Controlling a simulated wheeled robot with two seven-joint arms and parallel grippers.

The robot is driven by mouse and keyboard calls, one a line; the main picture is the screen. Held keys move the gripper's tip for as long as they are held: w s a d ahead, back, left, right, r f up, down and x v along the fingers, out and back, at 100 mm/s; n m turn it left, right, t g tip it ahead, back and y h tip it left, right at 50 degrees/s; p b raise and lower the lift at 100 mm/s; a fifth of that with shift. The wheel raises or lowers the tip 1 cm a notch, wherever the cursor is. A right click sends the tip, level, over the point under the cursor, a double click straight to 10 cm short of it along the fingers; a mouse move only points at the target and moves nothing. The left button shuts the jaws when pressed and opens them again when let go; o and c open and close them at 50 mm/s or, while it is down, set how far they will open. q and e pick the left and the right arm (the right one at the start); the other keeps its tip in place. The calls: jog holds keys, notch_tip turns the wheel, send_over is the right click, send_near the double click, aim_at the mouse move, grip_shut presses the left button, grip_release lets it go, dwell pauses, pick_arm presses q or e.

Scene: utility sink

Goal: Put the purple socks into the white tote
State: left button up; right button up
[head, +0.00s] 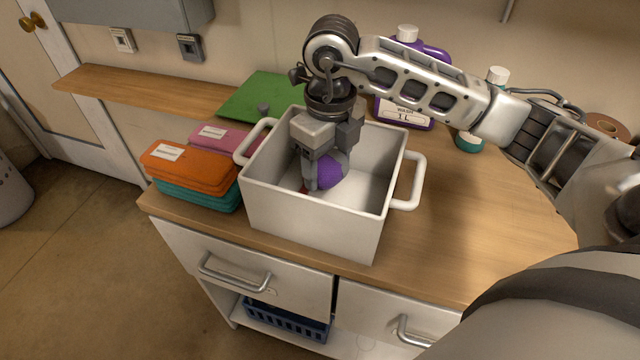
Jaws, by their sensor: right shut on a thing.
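The white tote (312,219) stands on the wooden counter, with a handle on its left and right sides. My right gripper (322,180) reaches down from above into the tote. It is shut on the purple socks (328,171), a rounded purple bundle inside the tote's walls. The gripper's fingers hide part of the bundle. I cannot tell whether the socks touch the tote floor. My left gripper is not in view.
Folded orange (187,167) and teal (197,193) cloths are stacked left of the tote, with a pink one (225,138) behind. A purple bottle (432,52) and a teal bottle (468,141) stand behind right. Counter right of the tote is clear.

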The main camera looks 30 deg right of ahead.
aim_at(329, 178)
notch_tip(329, 178, down, 3)
jog(key=shift+s+f, duration=0.15)
jog(key=shift+f, duration=0.05)
notch_tip(329, 178, down, 4)
jog(key=shift+r+p, duration=0.15)
jog(key=shift+p, duration=0.25)
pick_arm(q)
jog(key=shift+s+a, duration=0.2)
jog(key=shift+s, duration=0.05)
pick_arm(e)
jog(key=shift+f+b, duration=0.2)
jog(key=shift+b, duration=0.1)
jog(key=o, duration=1)
jog(key=shift+r, duration=0.1)
jog(key=shift+c, duration=0.2)
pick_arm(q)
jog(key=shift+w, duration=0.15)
